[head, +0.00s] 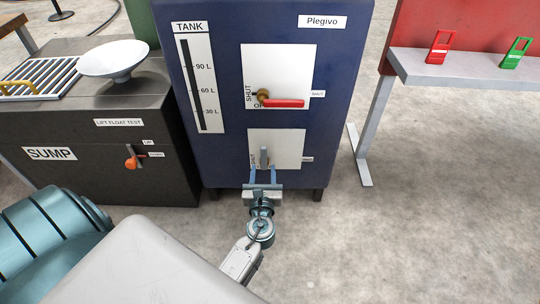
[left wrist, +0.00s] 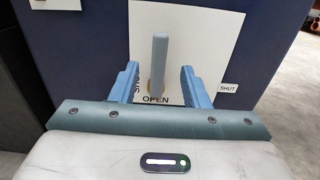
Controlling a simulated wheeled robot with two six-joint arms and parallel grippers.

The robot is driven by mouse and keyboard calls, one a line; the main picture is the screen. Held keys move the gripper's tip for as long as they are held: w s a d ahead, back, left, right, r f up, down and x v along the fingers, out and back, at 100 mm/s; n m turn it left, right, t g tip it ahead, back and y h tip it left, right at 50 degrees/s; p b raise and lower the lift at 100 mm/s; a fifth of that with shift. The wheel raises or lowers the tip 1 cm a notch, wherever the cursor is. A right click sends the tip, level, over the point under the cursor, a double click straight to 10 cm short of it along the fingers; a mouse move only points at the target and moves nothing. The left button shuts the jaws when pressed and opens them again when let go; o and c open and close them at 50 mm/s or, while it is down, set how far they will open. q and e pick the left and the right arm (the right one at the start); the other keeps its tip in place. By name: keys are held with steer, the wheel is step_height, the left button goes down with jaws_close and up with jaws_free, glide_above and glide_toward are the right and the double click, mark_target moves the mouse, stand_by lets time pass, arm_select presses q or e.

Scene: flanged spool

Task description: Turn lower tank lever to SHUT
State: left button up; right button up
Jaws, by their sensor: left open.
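The lower tank lever (head: 264,157) is a grey bar on a white plate (head: 290,148) low on the blue tank cabinet. In the left wrist view the lever (left wrist: 160,55) stands upright in the picture, above the word OPEN. A sideways SHUT is printed at its left, partly hidden by a finger, and a small SHUT tag (left wrist: 229,88) is at the right. My left gripper (head: 263,174) is open in front of the plate, its two blue fingers on either side of the lever. Gaps show between lever and fingers in the left wrist view. My right gripper is not in view.
An upper red lever (head: 284,103) points right on its own plate above. The black SUMP box (head: 100,180) with an orange knob (head: 131,162) and a white bowl (head: 112,60) stands left. A grey-topped bench (head: 465,70) stands right. The floor between is clear.

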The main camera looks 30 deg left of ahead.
mark_target(264, 155)
arm_select(q)
steer(key=b+x, duration=0.1)
steer(key=x, duration=0.7)
steer(key=shift+w, duration=0.15)
